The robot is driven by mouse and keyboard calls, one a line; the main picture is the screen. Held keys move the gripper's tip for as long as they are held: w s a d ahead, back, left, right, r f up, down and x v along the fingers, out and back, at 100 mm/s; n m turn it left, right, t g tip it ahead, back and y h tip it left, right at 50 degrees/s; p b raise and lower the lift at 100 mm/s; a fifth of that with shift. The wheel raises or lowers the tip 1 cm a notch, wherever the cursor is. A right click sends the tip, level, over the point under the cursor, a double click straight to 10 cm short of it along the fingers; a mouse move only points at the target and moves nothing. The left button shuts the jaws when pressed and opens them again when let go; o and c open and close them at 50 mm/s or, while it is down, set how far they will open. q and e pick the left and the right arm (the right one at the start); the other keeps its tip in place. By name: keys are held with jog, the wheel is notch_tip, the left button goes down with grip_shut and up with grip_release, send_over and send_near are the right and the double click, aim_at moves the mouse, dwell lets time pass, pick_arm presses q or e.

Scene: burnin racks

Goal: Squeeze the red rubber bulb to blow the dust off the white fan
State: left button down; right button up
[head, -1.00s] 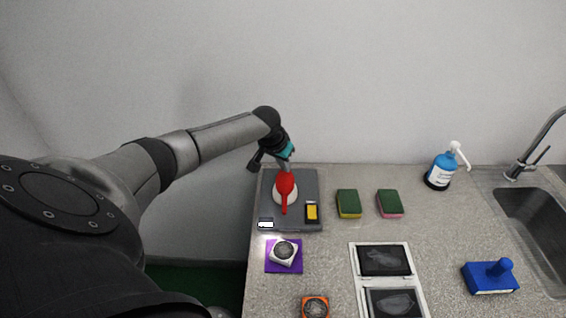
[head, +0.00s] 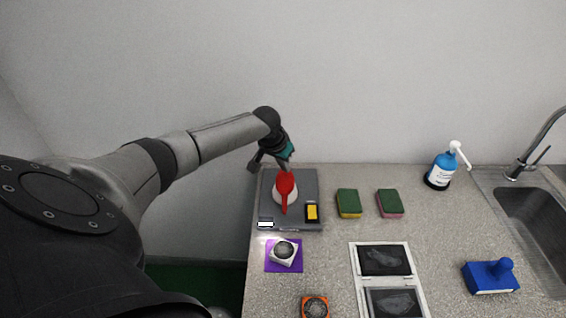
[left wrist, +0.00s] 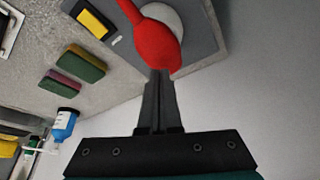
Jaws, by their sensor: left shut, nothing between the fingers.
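The red rubber bulb (head: 285,186) rests on a round white base on the dark grey mat (head: 306,185), its thin nozzle pointing to the front. In the left wrist view the bulb (left wrist: 158,45) is just beyond my fingertips. My left gripper (head: 285,166) is at the bulb's back end. Its fingers (left wrist: 158,75) are together with nothing between them; whether the tips touch the bulb is unclear. The white fan (head: 284,262) sits on a purple mat (head: 272,265) in front of the nozzle, with a grey round middle. My right gripper is out of view.
A black-and-yellow item (head: 312,212) lies on the grey mat. Two sponges (head: 348,203) lie to its right.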

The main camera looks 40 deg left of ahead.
aim_at(285, 176)
pick_arm(q)
jog(key=shift+s+f+b, duration=0.1)
jog(key=shift+f+b, duration=0.8)
jog(key=shift+f, duration=0.8)
notch_tip(285, 176, up, 4)
jog(key=p, duration=0.4)
jog(key=shift+f, duration=0.25)
jog(key=shift+f, duration=0.1)
jog(key=shift+f+b, duration=1.2)
jog(key=shift+f, duration=0.4)
notch_tip(285, 176, up, 3)
jog(key=p, duration=0.4)
jog(key=shift+r, duration=0.2)
jog(key=shift+f, duration=0.15)
